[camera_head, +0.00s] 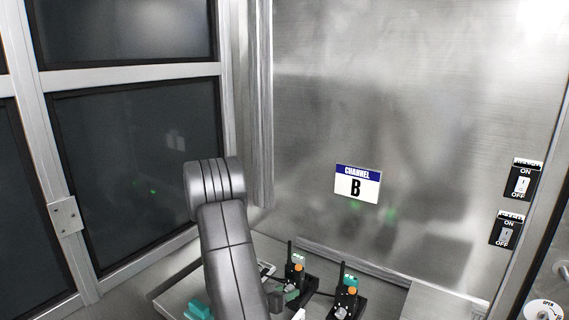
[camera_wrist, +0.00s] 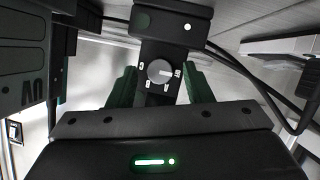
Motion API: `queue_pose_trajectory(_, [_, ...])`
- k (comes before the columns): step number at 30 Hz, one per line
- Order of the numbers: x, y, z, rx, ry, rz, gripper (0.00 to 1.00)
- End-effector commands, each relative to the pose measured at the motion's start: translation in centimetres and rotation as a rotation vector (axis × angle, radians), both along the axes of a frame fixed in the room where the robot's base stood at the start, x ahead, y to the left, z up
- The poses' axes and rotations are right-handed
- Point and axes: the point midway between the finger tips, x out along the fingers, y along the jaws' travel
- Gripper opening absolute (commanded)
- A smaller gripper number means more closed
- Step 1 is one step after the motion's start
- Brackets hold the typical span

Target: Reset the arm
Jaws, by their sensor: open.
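My grey arm (camera_head: 229,245) rises from the bottom of the head view, bent at its top joint. My gripper (camera_wrist: 159,84) shows in the wrist view, with two dark green fingers held apart. Between the fingers is a dark device with a round grey knob (camera_wrist: 160,71); I cannot tell whether they touch it.
Two dark handheld radios (camera_head: 294,272) and (camera_head: 347,297) stand at the bottom middle beside my arm. A teal object (camera_head: 199,311) lies left of it. A metal wall behind carries a "CHANNEL B" sign (camera_head: 357,185) and two switches (camera_head: 521,180) and (camera_head: 506,230).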

Motion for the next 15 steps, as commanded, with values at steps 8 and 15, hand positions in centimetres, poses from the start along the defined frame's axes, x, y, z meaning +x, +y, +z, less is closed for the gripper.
queue_pose_trajectory(8, [0.12, 0.17, 0.22, -0.182, 0.124, -0.001, 0.46])
queue_pose_trajectory(15, [0.18, 0.25, -0.07, -0.282, 0.192, 0.0, 0.46])
